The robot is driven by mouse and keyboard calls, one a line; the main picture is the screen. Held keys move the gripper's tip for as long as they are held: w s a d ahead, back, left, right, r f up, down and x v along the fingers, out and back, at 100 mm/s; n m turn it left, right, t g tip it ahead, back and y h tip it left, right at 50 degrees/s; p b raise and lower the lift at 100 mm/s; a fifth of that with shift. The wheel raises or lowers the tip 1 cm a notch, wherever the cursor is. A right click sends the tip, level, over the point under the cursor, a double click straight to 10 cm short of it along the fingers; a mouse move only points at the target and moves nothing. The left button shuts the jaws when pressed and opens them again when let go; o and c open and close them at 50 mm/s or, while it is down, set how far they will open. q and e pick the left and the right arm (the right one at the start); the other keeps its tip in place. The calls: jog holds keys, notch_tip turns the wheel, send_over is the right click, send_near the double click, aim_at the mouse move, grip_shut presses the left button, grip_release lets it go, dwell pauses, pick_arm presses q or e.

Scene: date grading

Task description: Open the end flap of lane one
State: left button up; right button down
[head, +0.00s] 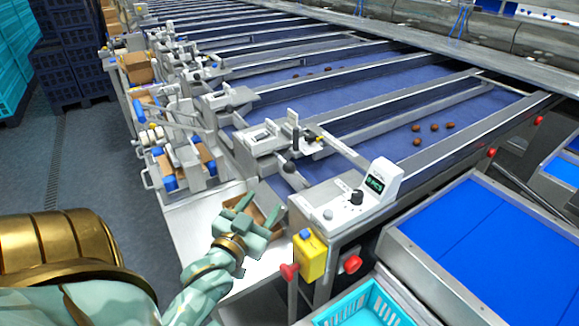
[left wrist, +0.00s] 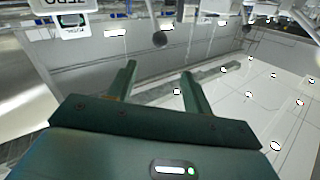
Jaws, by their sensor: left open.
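The nearest lane has a blue belt (head: 400,150) with several brown dates (head: 434,127) on it. At its near end, a dark round knob (head: 290,167) sits by a grey end plate that looks like the flap; I cannot tell its exact outline. The knob (left wrist: 159,39) also shows in the left wrist view, beyond my fingers and apart from them, in front of a grey panel (left wrist: 90,48). My left gripper (head: 257,203) is open and empty, just in front of and below the lane end, over a cardboard box (head: 264,212). It also shows in the left wrist view (left wrist: 158,75). My right gripper is out of view.
A control box with a small display (head: 382,181) and a yellow box (head: 310,257) with red buttons stand right of my left gripper. A turquoise crate (head: 365,305) and blue-topped table (head: 480,245) lie further right.

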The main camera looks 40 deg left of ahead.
aim_at(287, 171)
pick_arm(q)
jog(key=x, duration=1.5)
jog(key=shift+w+f+b, duration=0.1)
jog(key=shift+w+b, duration=0.2)
jog(key=shift+w, duration=0.05)
